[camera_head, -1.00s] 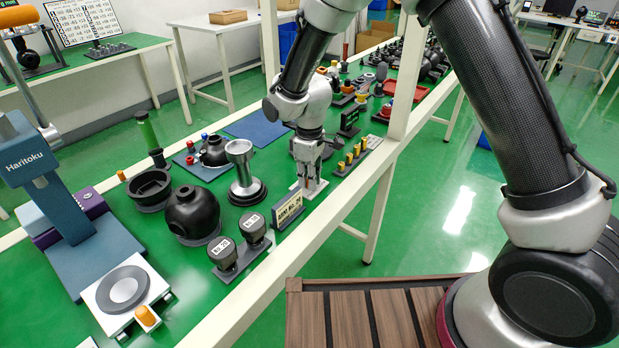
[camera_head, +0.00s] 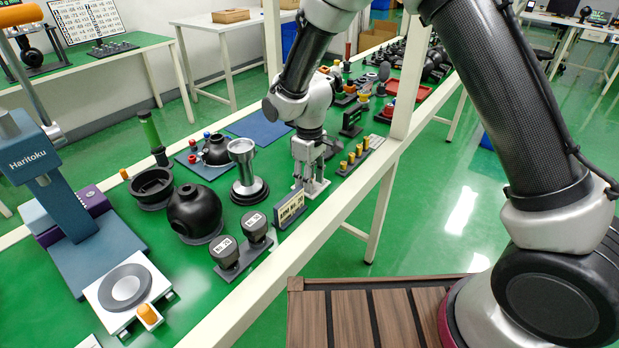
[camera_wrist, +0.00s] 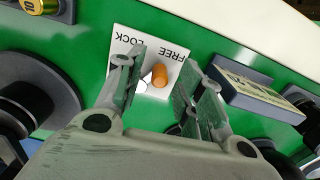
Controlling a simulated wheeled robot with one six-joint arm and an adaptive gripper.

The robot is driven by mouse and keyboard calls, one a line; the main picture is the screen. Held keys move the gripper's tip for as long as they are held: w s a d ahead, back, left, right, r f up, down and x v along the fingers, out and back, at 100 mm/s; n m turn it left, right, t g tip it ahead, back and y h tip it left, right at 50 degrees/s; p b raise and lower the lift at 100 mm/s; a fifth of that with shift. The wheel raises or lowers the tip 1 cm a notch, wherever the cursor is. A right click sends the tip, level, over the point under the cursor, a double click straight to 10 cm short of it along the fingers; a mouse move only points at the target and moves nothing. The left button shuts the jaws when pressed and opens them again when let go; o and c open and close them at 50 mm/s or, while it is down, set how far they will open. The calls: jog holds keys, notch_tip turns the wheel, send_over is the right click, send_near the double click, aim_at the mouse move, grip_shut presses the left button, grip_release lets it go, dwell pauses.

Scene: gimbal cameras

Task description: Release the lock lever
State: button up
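The lock lever (camera_wrist: 160,76) shows an orange cylindrical knob on a small white plate (camera_wrist: 172,50) in the wrist view. The plate is marked LOCK and FREE, upside down in this view, with LOCK on the left and FREE on the right. My gripper (camera_wrist: 163,70) is open, its two fingers on either side of the knob, with visible gaps. In the head view my gripper (camera_head: 311,178) points down over the white plate (camera_head: 320,187). The knob is hidden there behind the fingers. The lever's lower part is mostly hidden in the wrist view.
A dark sign block (camera_head: 290,208) stands close to the plate, near the right finger in the wrist view (camera_wrist: 255,97). A row of yellow pegs (camera_head: 354,158) and a silver cup on a black base (camera_head: 243,170) flank it. A white post (camera_head: 410,80) rises nearby.

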notch_tip(320, 180, up, 12)
dwell(0.6)
